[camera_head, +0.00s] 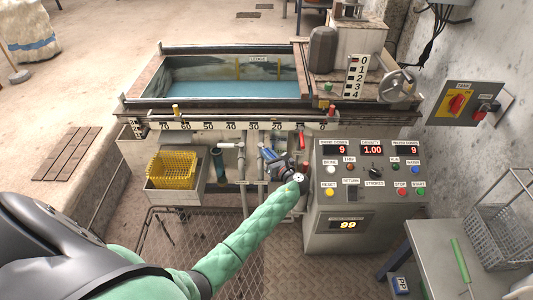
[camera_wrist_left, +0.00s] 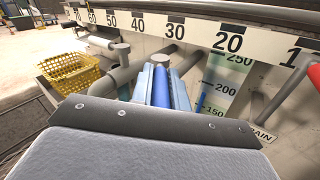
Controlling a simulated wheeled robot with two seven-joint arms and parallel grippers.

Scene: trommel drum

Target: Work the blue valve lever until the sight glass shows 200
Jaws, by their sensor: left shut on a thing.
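The blue valve lever (camera_wrist_left: 160,88) stands in the left wrist view between the two fingers of my left gripper (camera_wrist_left: 161,84), which is shut on it. In the head view the left gripper (camera_head: 272,158) is at the pipework left of the control panel, and my arm hides part of that area. The sight glass (camera_wrist_left: 222,84) shows at right in the wrist view, marked 250, 200 and 150. A narrow blue strip in it seems to end between 150 and 200; the exact level is hard to read. My right gripper is not in view.
The control panel (camera_head: 368,177) stands right of the gripper. A yellow basket (camera_head: 172,170) sits at left, beside grey pipes. A red handle (camera_wrist_left: 301,92) is close on the right in the wrist view. The scale rail (camera_head: 230,126) runs above the lever.

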